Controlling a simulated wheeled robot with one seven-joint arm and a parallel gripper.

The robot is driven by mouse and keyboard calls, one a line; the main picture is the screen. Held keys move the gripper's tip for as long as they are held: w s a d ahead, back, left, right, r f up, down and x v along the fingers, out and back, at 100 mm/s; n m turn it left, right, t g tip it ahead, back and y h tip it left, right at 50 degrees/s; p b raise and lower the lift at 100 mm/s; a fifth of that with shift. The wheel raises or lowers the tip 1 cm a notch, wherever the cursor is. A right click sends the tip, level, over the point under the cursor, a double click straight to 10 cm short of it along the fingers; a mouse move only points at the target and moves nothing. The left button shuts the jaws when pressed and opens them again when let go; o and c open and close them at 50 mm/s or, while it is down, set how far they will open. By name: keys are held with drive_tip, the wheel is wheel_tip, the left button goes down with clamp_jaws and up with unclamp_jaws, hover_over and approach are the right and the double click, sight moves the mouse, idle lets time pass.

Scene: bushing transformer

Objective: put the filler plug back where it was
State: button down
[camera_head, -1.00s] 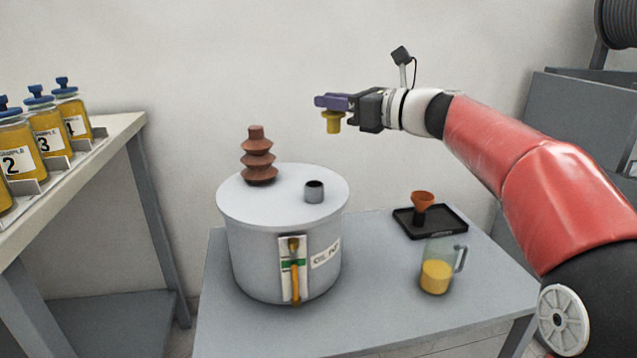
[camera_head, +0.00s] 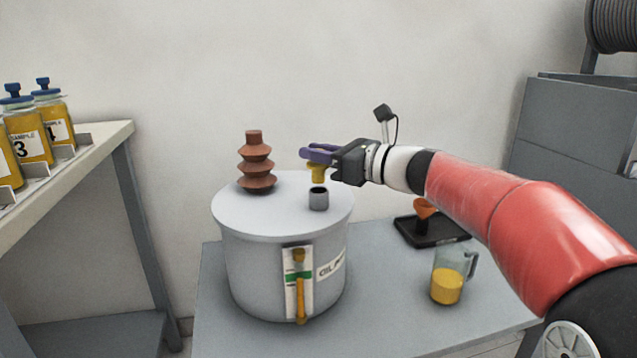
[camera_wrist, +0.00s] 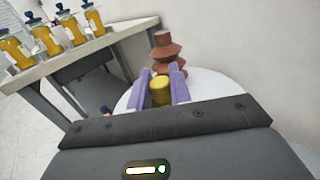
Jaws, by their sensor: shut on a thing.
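The yellow filler plug (camera_head: 318,173) is held in my gripper (camera_head: 320,155), whose purple fingers are shut on it. The plug hangs upright just above the short grey filler neck (camera_head: 318,198) on the lid of the grey oil tank (camera_head: 275,215). A small gap seems to show between plug and neck. In the wrist view the plug (camera_wrist: 161,90) sits between the two purple fingers (camera_wrist: 163,86); the neck is hidden there.
A brown ribbed bushing (camera_head: 256,162) stands on the lid left of my gripper. A jug of yellow oil (camera_head: 447,283) and a black tray (camera_head: 432,232) with an orange funnel (camera_head: 424,208) are on the table at right. Sample bottles (camera_head: 50,118) stand on the left shelf.

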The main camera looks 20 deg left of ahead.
sight(324, 178)
drive_tip(key=shift+f+b, duration=0.45)
drive_tip(key=shift+f, duration=1.9)
drive_tip(key=shift+f, duration=0.15)
drive_tip(key=c, duration=1.3)
unclamp_jaws()
